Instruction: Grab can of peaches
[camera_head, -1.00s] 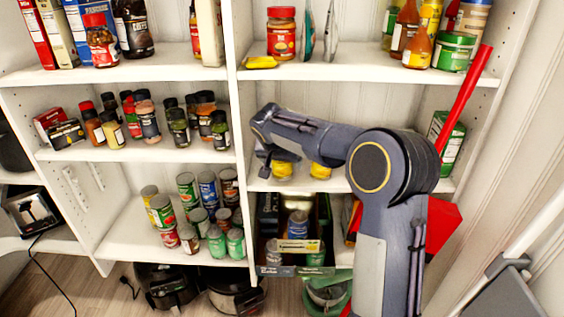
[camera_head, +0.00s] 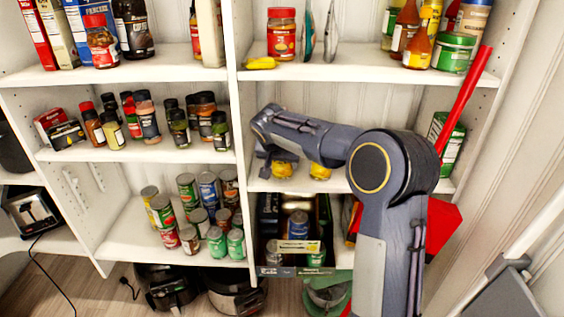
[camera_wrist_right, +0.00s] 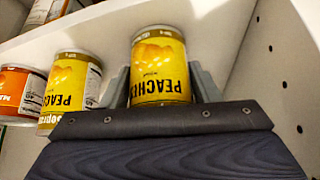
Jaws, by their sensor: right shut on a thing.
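My right gripper (camera_wrist_right: 161,88) is shut on a yellow can of peaches (camera_wrist_right: 160,60) in the right wrist view, with a finger on each side. The label reads upside down there. In the head view the held can (camera_head: 284,170) shows just under my right wrist, above the middle shelf on the right, with my fingers mostly hidden. A second yellow can (camera_wrist_right: 72,90) stands beside it in the right wrist view, apart from the fingers; in the head view a yellow can (camera_head: 320,172) shows under my forearm. My left gripper is not in view.
A white shelf board (camera_head: 290,76) with a peanut butter jar (camera_head: 281,34) is above my arm. A divider (camera_head: 236,130) stands close to the left of the gripper. An orange can (camera_wrist_right: 18,88) is beyond the second can. A dark crate (camera_head: 285,271) is below.

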